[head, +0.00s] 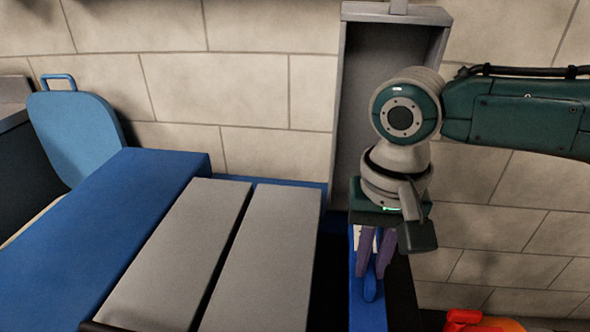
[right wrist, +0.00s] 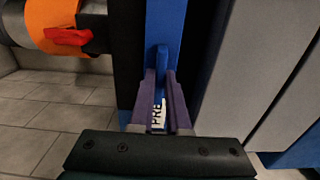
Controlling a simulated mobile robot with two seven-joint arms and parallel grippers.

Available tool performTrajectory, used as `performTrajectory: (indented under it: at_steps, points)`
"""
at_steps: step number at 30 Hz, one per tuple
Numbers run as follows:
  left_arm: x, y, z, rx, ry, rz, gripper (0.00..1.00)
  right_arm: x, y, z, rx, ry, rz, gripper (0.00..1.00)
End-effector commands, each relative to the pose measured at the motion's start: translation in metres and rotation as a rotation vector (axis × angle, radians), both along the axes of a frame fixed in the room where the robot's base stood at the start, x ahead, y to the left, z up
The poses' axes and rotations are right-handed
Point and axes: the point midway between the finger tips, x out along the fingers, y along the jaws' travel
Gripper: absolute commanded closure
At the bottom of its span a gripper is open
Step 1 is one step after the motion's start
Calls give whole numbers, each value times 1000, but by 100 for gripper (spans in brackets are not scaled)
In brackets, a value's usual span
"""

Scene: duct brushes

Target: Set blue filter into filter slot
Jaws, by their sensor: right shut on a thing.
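The blue filter (head: 357,312) is a narrow blue piece with a loop handle and a white label, low right of centre in the head view. It also shows in the right wrist view (right wrist: 165,22), where the label reads "PRE". My right gripper (head: 370,272) points down at it, with its purple fingers shut on the loop handle; the fingers show in the right wrist view too (right wrist: 161,88). The filter sits between dark surfaces, beside the grey blocks. I cannot tell where the filter slot's opening is or how deep the filter sits. My left gripper is out of view.
Two grey blocks (head: 265,260) and a wide blue block (head: 110,225) fill the left. A light-blue panel with a handle (head: 75,135) leans at the far left. A tall grey duct (head: 345,110) stands against the brick wall. An orange object (right wrist: 50,25) with a red clip lies beyond the filter.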

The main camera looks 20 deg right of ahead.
Motion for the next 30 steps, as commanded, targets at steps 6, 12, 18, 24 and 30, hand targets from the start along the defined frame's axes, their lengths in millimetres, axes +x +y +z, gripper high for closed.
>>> performTrajectory:
  at_steps: [6,12,18,24,30]
  points:
    - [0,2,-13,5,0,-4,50,0,0,-20,0,-1,-2,100]
    - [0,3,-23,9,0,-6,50,0,0,-35,1,1,-1,100]
    - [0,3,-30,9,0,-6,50,0,0,-47,1,-1,-1,100]
    - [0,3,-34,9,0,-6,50,0,0,-53,0,-1,-1,100]
    - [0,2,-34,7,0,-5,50,0,0,-54,0,-1,-1,100]
